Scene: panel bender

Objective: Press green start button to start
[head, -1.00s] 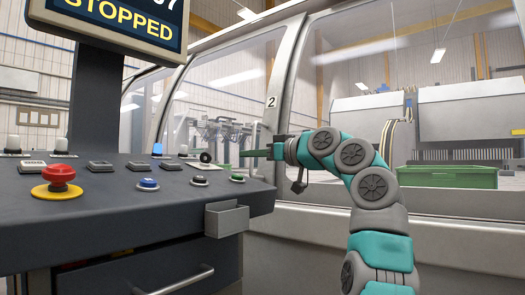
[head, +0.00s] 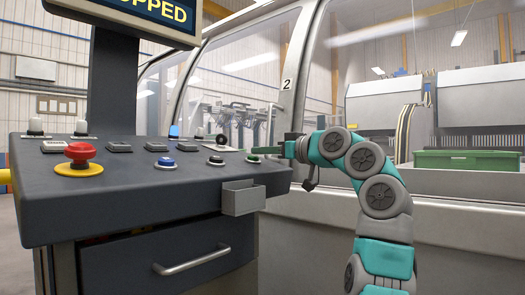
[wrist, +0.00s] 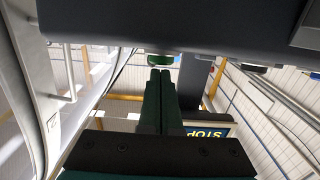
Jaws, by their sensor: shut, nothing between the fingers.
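The green start button (head: 253,159) is the rightmost button in the front row of the dark sloped control panel. My gripper (head: 257,150) is shut and empty, with its fingertips just above and behind this button in the head view. In the wrist view the green button (wrist: 160,59) shows at the panel's edge, right in front of the shut fingertips (wrist: 160,74). A small gap seems to lie between them; I cannot tell for sure whether they touch.
A red emergency stop (head: 80,153) on a yellow base, a blue button (head: 166,162) and a black-and-white button (head: 216,161) share the panel. A small grey box (head: 243,198) hangs on its front. The display (head: 140,12) above reads "...OPPED". Machine glass stands behind.

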